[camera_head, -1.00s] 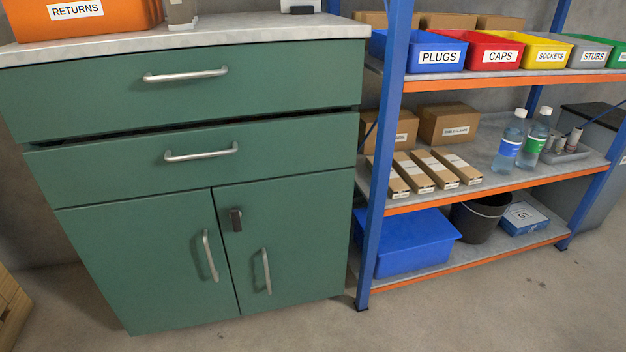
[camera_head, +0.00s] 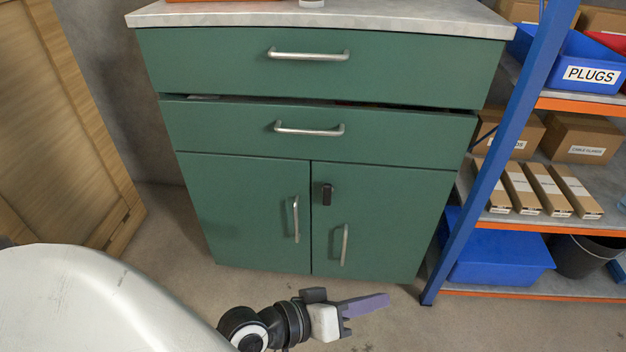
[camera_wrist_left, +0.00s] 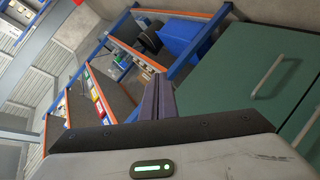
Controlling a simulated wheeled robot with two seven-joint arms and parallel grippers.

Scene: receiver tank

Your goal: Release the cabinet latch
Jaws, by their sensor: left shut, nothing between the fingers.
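The green cabinet (camera_head: 250,215) stands ahead in the head view, with two drawers above two doors. The dark latch (camera_head: 327,194) sits on the right door near its upper left corner, close to the seam, and looks upright. The left door handle (camera_head: 295,219) and right door handle (camera_head: 344,245) are silver bars. My left gripper (camera_head: 372,303) is shut and empty, low in front of the cabinet and apart from it. In the left wrist view its fingers (camera_wrist_left: 158,98) are together, with a green door (camera_wrist_left: 240,105) to their right. The latch does not show there. My right gripper is not in view.
A blue-posted shelf rack (camera_head: 497,150) stands close to the cabinet's right, holding boxes and a blue bin (camera_head: 500,262). A wooden panel or crate (camera_head: 65,120) is at the left. Bare floor (camera_head: 200,290) lies before the cabinet.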

